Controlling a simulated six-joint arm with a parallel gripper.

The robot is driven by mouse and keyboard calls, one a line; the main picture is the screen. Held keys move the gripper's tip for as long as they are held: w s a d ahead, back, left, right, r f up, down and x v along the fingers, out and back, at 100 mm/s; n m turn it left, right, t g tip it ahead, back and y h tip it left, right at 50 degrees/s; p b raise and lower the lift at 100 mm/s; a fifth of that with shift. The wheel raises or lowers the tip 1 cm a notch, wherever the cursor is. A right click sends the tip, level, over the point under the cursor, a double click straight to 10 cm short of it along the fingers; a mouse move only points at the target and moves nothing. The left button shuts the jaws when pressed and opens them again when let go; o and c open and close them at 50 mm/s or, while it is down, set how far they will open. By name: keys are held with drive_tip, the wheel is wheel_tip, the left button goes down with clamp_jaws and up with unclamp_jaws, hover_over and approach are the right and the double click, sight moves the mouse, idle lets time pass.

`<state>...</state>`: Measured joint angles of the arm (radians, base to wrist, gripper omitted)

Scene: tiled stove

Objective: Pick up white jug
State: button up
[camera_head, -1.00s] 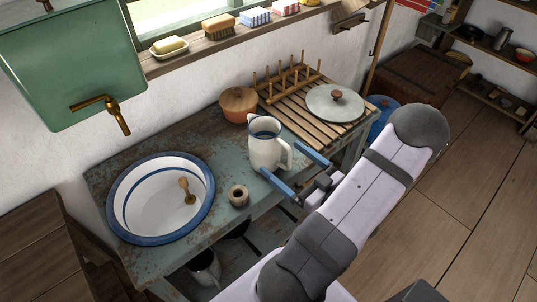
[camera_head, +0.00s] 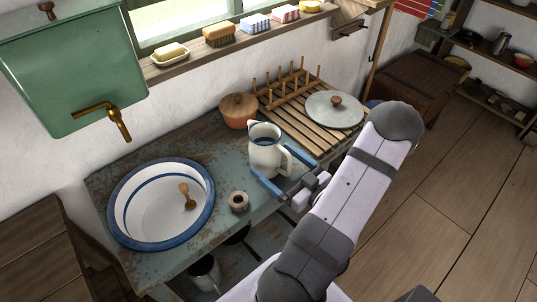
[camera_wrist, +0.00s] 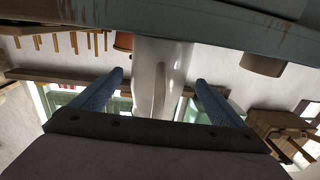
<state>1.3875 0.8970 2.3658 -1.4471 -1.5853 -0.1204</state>
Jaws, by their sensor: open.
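The white jug (camera_head: 263,153) with a blue rim stands upright on the worn blue-green table, its handle towards my gripper. My gripper (camera_head: 271,159) is open, with one blue finger on each side of the jug's handle side. The near finger reaches in front of the jug's lower body; the far one reaches past the handle. In the wrist view the pale jug (camera_wrist: 160,65) stands between the two spread fingers (camera_wrist: 159,78), with its handle facing the camera. I cannot tell whether a finger touches it.
A blue-rimmed basin (camera_head: 125,215) with a wooden-handled tool lies left. An orange lidded pot (camera_head: 238,112) is behind the jug. A slatted rack (camera_head: 298,118) with a round lid (camera_head: 333,112) lies right.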

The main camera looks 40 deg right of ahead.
sight(268, 156)
drive_tip(key=shift+w+p, duration=0.35)
drive_tip(key=shift+w, duration=1.45)
drive_tip(key=c, duration=1.4)
drive_tip(key=shift+o, duration=0.2)
drive_tip(key=shift+r, duration=0.15)
drive_tip(key=shift+r, duration=4.85)
